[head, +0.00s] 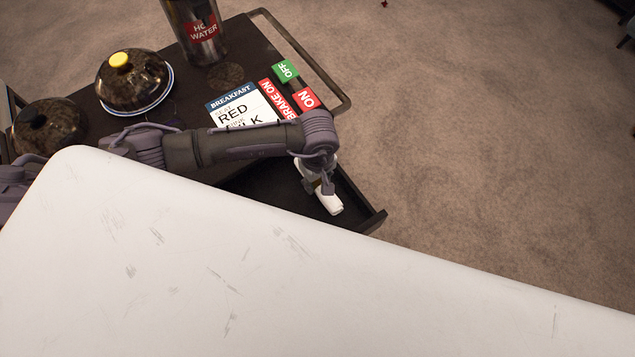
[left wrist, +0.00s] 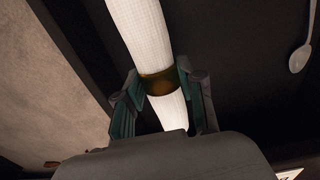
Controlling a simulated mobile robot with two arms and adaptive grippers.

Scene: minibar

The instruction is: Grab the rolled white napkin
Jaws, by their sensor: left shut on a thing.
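The rolled white napkin (left wrist: 138,25) has a brown-gold band (left wrist: 158,82) around it. My left gripper (left wrist: 160,92) is shut on it, with one finger on each side at the band. In the head view, my left gripper (head: 320,188) is over the open dark drawer (head: 375,218) of the cart, and the white end of the napkin (head: 331,204) shows below the fingers. I cannot tell whether the napkin still touches the drawer floor. My right gripper is not in view.
A spoon (left wrist: 300,57) lies on the dark surface in the left wrist view. The cart top (head: 255,50) holds a hot water flask (head: 203,35), two domed covers (head: 132,80) (head: 48,125), a breakfast card (head: 240,105) and brake labels (head: 285,70).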

